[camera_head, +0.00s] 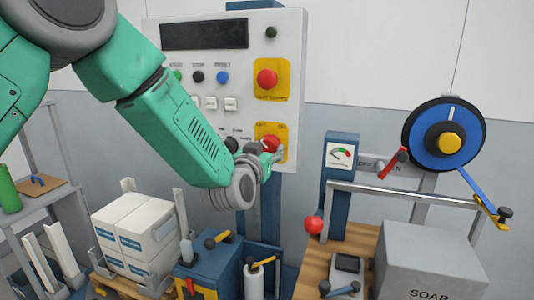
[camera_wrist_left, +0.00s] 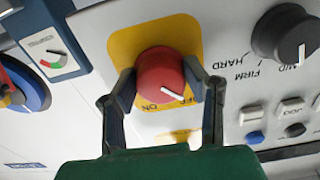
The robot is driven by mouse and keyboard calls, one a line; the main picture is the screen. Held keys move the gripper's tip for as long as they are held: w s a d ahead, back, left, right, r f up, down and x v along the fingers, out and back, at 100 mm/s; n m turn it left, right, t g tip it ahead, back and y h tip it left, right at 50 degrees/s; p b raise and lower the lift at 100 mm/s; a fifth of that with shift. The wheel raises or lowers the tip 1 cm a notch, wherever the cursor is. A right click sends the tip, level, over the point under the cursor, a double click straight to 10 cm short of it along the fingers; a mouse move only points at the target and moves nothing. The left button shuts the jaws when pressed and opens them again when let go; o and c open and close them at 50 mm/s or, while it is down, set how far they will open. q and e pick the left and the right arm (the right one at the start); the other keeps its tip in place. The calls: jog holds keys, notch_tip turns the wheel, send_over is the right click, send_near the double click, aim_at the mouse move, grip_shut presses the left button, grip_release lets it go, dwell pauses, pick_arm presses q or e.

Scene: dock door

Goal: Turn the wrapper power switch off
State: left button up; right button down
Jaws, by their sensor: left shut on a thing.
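The wrapper power switch is a red rotary knob (camera_head: 270,144) on a yellow plate (camera_head: 283,129) low on the grey control panel (camera_head: 217,75). In the left wrist view the knob (camera_wrist_left: 160,75) sits between the two fingers of my left gripper (camera_wrist_left: 165,85), one finger on each side. My left gripper (camera_head: 264,157) is shut on the knob. The knob's white pointer line slants to the lower right in the wrist view. ON and OFF lettering shows beside it, partly hidden. My right gripper is in neither view.
A red button (camera_head: 267,79) on a yellow plate sits above the switch. A black dial (camera_wrist_left: 285,35) is beside it in the wrist view. White boxes (camera_head: 132,232), a blue gauge post (camera_head: 341,185) and a grey SOAP box (camera_head: 430,262) stand below.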

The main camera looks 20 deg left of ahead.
pick_arm(q)
jog(key=shift+w+r+n, duration=0.15)
jog(key=shift+r+n, duration=0.15)
jog(key=shift+r, duration=0.05)
jog(key=o, duration=1.2)
jog(key=shift+c, duration=0.2)
jog(key=shift+f, duration=0.15)
jog(key=shift+s+f, duration=0.1)
jog(key=shift+s, duration=0.45)
jog(key=s, duration=1)
jog(key=shift+s+a, duration=0.2)
jog(key=shift+s, duration=0.2)
